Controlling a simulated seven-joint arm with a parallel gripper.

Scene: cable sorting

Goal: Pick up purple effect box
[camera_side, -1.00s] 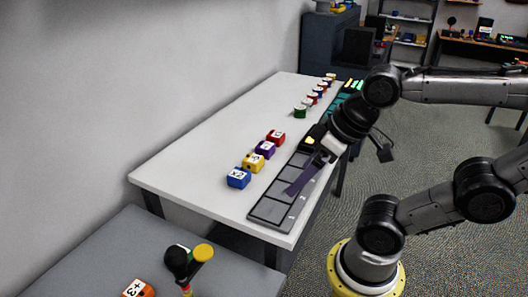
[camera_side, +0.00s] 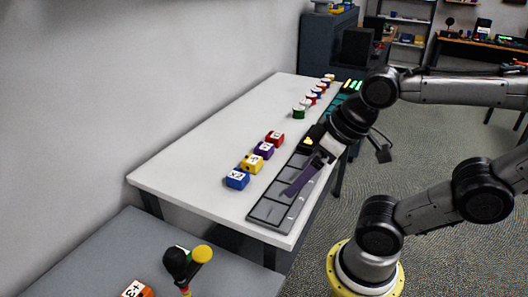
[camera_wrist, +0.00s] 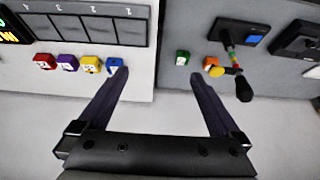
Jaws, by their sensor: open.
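The purple effect box (camera_side: 264,150) sits on the white table in a row, between a red box (camera_side: 274,139) and a yellow box (camera_side: 252,163). In the wrist view the purple box (camera_wrist: 68,62) is left of the left finger, between the red and yellow boxes. My gripper (camera_wrist: 160,80) is open and empty, its two dark fingers wide apart. In the side view my gripper (camera_side: 300,182) hangs over the grey slotted tray (camera_side: 268,211), to the right of the box row and apart from the purple box.
A blue box (camera_side: 237,179) ends the row nearest the camera. Several more small boxes (camera_side: 312,97) stand at the table's far end. A grey side table (camera_side: 120,245) holds an orange box (camera_side: 137,290) and a joystick (camera_side: 178,262). The table's left part is clear.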

